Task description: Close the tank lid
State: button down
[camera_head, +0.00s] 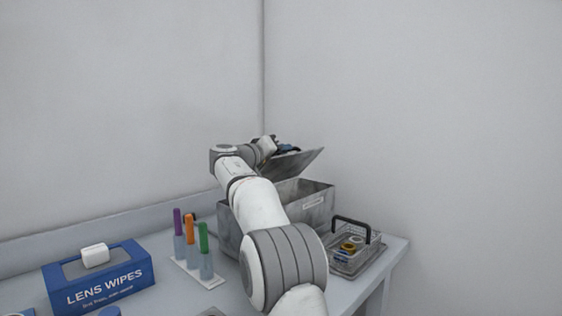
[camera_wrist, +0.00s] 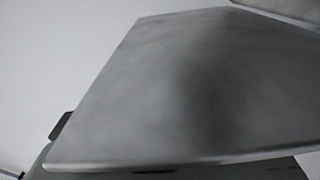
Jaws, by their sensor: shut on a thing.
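The grey metal tank (camera_head: 318,207) stands on the bench at the back, partly hidden behind my arm. Its lid (camera_head: 304,162) is raised and tilted above the open tank, with its right edge higher. My gripper (camera_head: 288,149) is at the lid's upper left part, shut on it; the fingertips are small and partly hidden in the head view. In the wrist view the lid (camera_wrist: 190,90) is a broad grey plate that fills most of the picture. The fingers do not show clearly there.
A wire basket (camera_head: 355,262) with a black handle and small round parts stands right of the tank. A rack with purple, orange and green-capped tubes (camera_head: 190,249) and a blue lens wipes box (camera_head: 98,280) stand at left. Walls close off the back.

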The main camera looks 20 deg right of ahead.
aim_at(264, 171)
jog(key=shift+s+f, duration=0.15)
dwell(0.4)
jog(key=c, duration=1.5)
grip_release()
jog(key=shift+o, duration=0.2)
jog(key=v, duration=0.7)
jog(key=shift+s+a, duration=0.1)
jog(key=shift+a, duration=0.3)
jog(key=shift+d, duration=0.1)
